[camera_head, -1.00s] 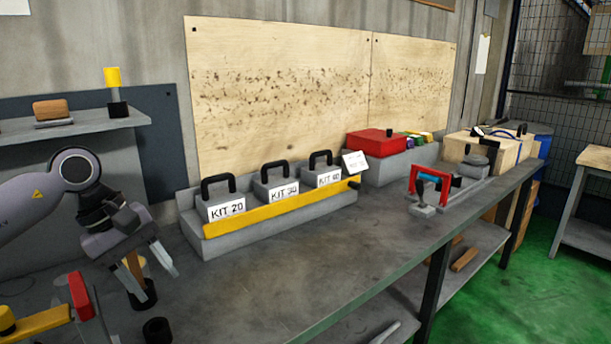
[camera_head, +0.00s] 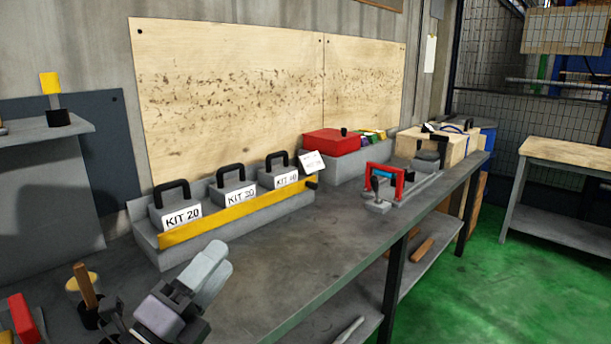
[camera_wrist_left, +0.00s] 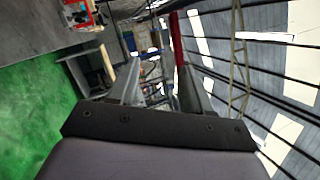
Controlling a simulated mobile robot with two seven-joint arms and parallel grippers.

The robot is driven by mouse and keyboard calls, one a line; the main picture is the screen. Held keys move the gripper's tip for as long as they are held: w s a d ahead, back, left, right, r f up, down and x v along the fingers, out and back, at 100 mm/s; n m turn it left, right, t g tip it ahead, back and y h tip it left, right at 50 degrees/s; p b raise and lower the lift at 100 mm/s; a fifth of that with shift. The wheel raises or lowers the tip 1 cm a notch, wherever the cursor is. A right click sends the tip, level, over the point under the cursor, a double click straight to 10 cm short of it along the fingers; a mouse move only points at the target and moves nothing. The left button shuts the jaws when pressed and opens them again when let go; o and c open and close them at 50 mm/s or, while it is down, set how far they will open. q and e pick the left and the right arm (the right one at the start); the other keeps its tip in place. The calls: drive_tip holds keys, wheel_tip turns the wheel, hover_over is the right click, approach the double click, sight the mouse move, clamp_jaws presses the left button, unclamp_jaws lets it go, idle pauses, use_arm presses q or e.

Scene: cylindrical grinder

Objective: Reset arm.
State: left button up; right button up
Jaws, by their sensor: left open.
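My left gripper (camera_head: 207,270) is at the lower left of the head view, above the front part of the grey workbench (camera_head: 290,270). Its fingers point up and to the right, and nothing shows between them. In the left wrist view the two fingers (camera_wrist_left: 158,85) stand apart with a gap between them. That view looks out past the bench towards the green floor and the roof. My right gripper is in neither view.
A grey rack (camera_head: 225,232) with a yellow front bar holds the KIT boxes (camera_head: 179,212). A red box (camera_head: 332,142) and a red-handled clamp (camera_head: 383,181) stand further right. A wooden-handled tool (camera_head: 85,285) is left of my gripper. The bench's middle is clear.

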use_arm(q)
drive_tip(key=s+a+f+n+g+y, duration=0.3)
drive_tip(key=a+f+n+y, duration=0.25)
drive_tip(key=f+n, duration=0.35)
drive_tip(key=s+a+f+n+g+y, duration=0.35)
drive_tip(key=f+n+y, duration=0.25)
drive_tip(key=f+n, duration=0.35)
drive_tip(key=s+a+f+n+g, duration=0.1)
drive_tip(key=s+f+n+g, duration=0.35)
drive_tip(key=s, duration=0.45)
drive_tip(key=s+f+n+g, duration=0.35)
drive_tip(key=s+f, duration=0.25)
drive_tip(key=s, duration=0.3)
drive_tip(key=w+d+f+m+t+h, duration=0.1)
drive_tip(key=w+d+f+t+h, duration=0.1)
drive_tip(key=w+f+t, duration=0.4)
drive_tip(key=shift+d+f, duration=0.25)
drive_tip(key=shift+f, duration=1.25)
drive_tip(key=shift+c, duration=0.6)
